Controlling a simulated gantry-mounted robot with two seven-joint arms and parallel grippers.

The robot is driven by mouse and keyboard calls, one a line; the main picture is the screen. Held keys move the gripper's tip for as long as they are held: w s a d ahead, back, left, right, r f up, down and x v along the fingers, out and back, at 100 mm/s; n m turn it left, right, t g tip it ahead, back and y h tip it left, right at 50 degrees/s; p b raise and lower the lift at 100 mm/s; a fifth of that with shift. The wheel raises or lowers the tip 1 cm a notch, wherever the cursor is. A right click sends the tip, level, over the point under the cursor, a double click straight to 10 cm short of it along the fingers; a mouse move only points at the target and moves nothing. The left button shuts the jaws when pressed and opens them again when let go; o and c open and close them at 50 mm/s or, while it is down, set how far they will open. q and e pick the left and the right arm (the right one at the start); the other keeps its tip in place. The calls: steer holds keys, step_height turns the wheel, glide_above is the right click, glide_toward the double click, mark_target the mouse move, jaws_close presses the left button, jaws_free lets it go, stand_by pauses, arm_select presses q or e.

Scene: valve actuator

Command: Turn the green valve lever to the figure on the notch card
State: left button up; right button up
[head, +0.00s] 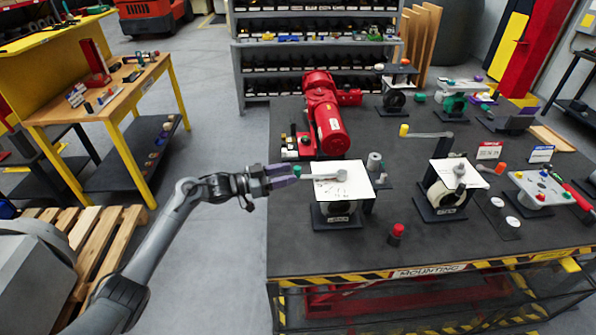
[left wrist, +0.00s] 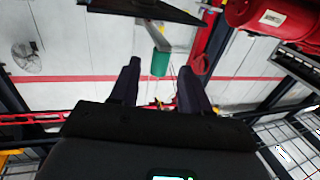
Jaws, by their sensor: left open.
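The green-tipped lever (head: 325,177) lies across a white dial plate (head: 350,195) on a valve stand at the table's left front. It points left, and its green tip (head: 297,170) reaches past the plate's edge. My left gripper (head: 296,176) is open at that tip. In the left wrist view the green tip (left wrist: 160,64) shows between the spread fingertips (left wrist: 160,70), with gaps on both sides. A red-bordered card (head: 490,150) and a blue-bordered card (head: 540,154) stand at the right; their figures are too small to read, and I cannot tell which is the notch card.
A red motor (head: 328,115) lies behind the green lever's valve. A red knob (head: 396,232) stands in front. A button panel (head: 540,190) is at the right. The table's front middle is mostly clear.

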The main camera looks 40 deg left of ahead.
mark_target(297, 172)
arm_select(q)
steer(key=shift+x, duration=2.05)
jaws_close()
